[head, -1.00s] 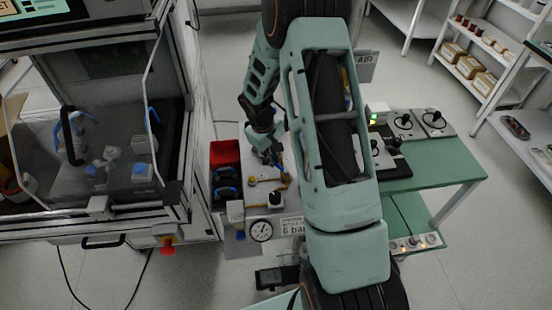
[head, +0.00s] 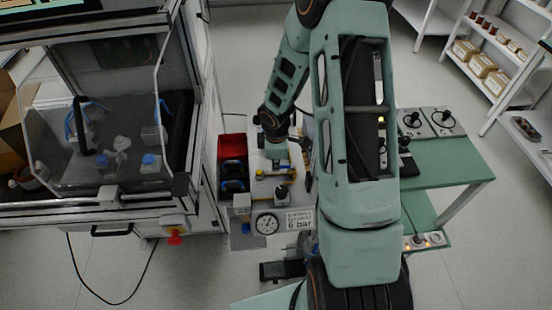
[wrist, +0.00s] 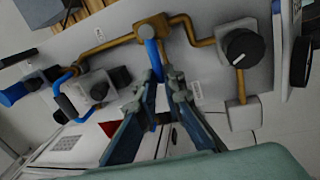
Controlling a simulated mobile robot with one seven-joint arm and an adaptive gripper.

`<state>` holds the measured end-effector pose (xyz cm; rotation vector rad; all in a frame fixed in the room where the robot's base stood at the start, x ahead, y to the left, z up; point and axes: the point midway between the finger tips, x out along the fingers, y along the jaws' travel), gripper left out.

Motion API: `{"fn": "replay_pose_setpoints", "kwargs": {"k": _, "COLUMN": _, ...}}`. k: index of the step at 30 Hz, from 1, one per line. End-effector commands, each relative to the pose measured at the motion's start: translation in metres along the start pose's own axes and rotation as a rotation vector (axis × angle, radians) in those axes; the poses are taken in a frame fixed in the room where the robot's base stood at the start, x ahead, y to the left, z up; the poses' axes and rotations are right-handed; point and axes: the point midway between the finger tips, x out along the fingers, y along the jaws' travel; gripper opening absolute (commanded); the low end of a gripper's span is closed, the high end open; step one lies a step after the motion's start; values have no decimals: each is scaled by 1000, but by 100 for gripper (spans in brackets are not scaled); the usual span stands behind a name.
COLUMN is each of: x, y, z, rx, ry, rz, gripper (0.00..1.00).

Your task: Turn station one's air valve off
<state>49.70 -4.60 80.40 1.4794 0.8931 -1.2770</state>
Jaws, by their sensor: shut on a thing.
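The air panel (wrist: 215,85) is a pale board with brass pipes, grey valve blocks and blue levers. In the wrist view, a blue lever (wrist: 154,60) hangs from the middle valve block (wrist: 152,28). My gripper (wrist: 163,85) is closed around the lower part of this lever. A second blue lever (wrist: 66,80) sits on the left valve block. The labels are too small to read, so I cannot tell which station each valve serves. In the head view, my gripper (head: 277,163) is over the panel's upper part, and its fingertips are hard to see.
A black knob (wrist: 243,48) is right of the held lever. In the head view, a gauge (head: 266,224) and a "6 bar" sign (head: 300,219) are at the panel's front. A red bin (head: 231,149) stands left, the glazed cabinet (head: 110,150) beyond it, and a green table (head: 450,165) right.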

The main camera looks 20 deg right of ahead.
Motion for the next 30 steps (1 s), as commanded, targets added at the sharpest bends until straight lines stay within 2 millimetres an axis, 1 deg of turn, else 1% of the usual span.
{"fn": "replay_pose_setpoints", "kwargs": {"k": 9, "x": -2, "y": -4, "z": 1, "rx": -91, "ry": 19, "rz": 1, "gripper": 0}}
{"fn": "replay_pose_setpoints", "kwargs": {"k": 23, "x": -1, "y": -5, "z": 1, "rx": -105, "ry": 20, "rz": 0, "gripper": 0}}
{"fn": "replay_pose_setpoints", "kwargs": {"k": 24, "x": -1, "y": -5, "z": 1, "rx": -105, "ry": 20, "rz": 0, "gripper": 11}}
{"fn": "replay_pose_setpoints", "kwargs": {"k": 28, "x": -1, "y": -5, "z": 1, "rx": -104, "ry": 20, "rz": 0, "gripper": 25}}
{"fn": "replay_pose_setpoints", "kwargs": {"k": 30, "x": -1, "y": -5, "z": 1, "rx": -103, "ry": 20, "rz": 0, "gripper": 27}}
